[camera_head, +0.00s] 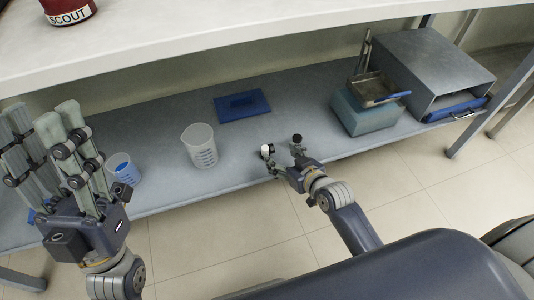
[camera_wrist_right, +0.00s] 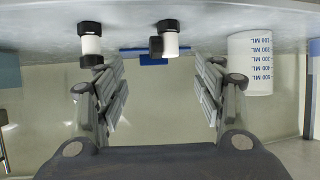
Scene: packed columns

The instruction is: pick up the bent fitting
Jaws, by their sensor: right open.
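The bent fitting (camera_head: 265,150) stands on the grey shelf, white on top; in the right wrist view the bent fitting (camera_wrist_right: 171,44) shows a black base collar and a black side outlet. A straight fitting (camera_head: 297,138), white with black ends, stands close by; it also shows in the right wrist view (camera_wrist_right: 91,45). My right gripper (camera_head: 284,157) is open and empty at the shelf's front edge, facing both. In its wrist view (camera_wrist_right: 155,78) the bent fitting lies between the fingers, beyond the tips. My left gripper (camera_head: 40,115) is open and empty at the left.
A clear beaker (camera_head: 200,147) and a smaller cup with blue (camera_head: 123,169) stand left on the shelf (camera_head: 235,170). A blue mat (camera_head: 242,106) lies behind. At right are a teal box (camera_head: 362,115) with a tray (camera_head: 376,89) and a grey case (camera_head: 432,70). The white tabletop (camera_head: 200,35) overhangs.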

